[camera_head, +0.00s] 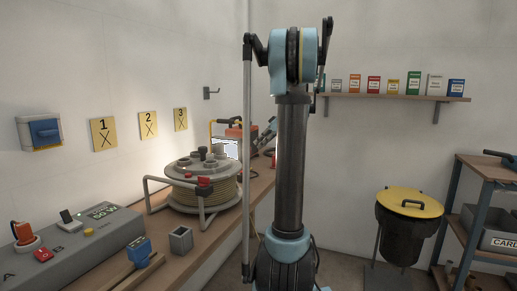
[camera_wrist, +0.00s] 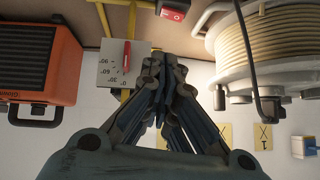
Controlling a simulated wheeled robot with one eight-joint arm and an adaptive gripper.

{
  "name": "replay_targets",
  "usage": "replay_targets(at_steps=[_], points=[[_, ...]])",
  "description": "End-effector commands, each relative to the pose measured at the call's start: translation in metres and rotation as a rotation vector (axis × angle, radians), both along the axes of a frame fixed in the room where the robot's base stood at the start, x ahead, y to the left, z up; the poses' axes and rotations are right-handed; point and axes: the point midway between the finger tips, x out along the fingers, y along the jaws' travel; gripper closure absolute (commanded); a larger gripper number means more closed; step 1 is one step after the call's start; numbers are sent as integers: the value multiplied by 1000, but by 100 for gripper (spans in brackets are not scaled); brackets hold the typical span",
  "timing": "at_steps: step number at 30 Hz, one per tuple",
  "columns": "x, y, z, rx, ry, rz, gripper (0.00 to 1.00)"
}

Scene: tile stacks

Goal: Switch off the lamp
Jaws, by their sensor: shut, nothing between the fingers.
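In the wrist view my gripper (camera_wrist: 162,72) is shut and empty, its fingertips close together. Just left of the tips is a pale box (camera_wrist: 118,66) with a 0 to 90 scale and a red pointer (camera_wrist: 126,56); I cannot tell whether the tips touch it. Yellow bars (camera_wrist: 131,18) run beside and behind it. No lamp can be clearly identified. In the head view a bright pale panel (camera_head: 225,148) stands beyond the cable reel, and the wall near it is lit. I cannot tell whether this panel is the lamp. The arm hides part of this area.
The cable reel (camera_head: 203,187) stands on the workbench (camera_head: 160,240) and shows at upper right in the wrist view (camera_wrist: 262,50). An orange-and-black machine (camera_wrist: 38,62) is at left there. Numbered plates (camera_head: 104,134) hang on the wall. A control panel (camera_head: 75,255) is nearer.

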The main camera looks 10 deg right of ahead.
Motion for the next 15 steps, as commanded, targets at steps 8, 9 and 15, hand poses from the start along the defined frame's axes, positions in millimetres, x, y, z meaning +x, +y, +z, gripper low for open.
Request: replay_targets(at_steps=[8,9,15], points=[[-9,7,6,35,47,3,100],[-9,6,6,35,47,3,100],[-7,11,1,35,47,3,100]])
